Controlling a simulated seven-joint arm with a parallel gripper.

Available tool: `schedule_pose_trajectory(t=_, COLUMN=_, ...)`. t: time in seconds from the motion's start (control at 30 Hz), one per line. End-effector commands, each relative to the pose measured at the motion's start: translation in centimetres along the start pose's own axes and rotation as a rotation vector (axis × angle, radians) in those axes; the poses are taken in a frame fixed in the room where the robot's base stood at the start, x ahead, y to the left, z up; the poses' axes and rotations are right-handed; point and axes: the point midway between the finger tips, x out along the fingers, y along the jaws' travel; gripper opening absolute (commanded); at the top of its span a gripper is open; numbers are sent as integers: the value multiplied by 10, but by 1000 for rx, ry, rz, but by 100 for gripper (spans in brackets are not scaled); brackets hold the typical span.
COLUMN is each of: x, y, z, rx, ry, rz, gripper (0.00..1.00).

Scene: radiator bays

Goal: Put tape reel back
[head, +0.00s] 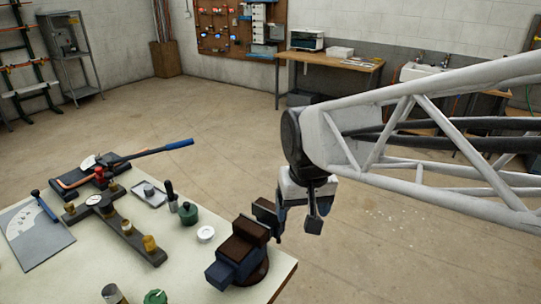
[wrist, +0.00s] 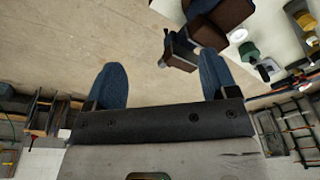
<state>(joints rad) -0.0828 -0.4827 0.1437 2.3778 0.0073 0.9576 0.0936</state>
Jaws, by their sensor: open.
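A small white ring-shaped reel (head: 205,234), which looks like the tape reel, lies flat on the pale workbench (head: 190,280), just left of the vise. It also shows in the wrist view (wrist: 238,36) at the upper right, beside the vise. My gripper (head: 299,222) hangs beyond the right edge of the bench, to the right of the vise and apart from the reel. Its two blue fingers (wrist: 160,76) are spread wide in the wrist view, with nothing between them.
A brown and blue vise (head: 242,250) stands at the bench corner between my gripper and the reel. A green pot (head: 188,213), a dark bar with brass fittings (head: 128,232) and a blue-handled tool (head: 150,152) lie farther left. Open floor (head: 225,125) lies behind the bench.

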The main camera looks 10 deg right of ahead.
Motion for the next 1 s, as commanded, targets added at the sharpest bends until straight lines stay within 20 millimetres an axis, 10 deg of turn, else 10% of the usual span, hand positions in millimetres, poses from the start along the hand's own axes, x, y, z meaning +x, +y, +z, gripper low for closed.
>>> schedule_pose_trajectory(t=0.4, x=-8, y=35, z=77, rx=4, ry=83, rz=24, gripper=79)
schedule_pose_trajectory(t=1.0, x=-7, y=38, z=84, rx=3, ry=88, rz=27, gripper=79)
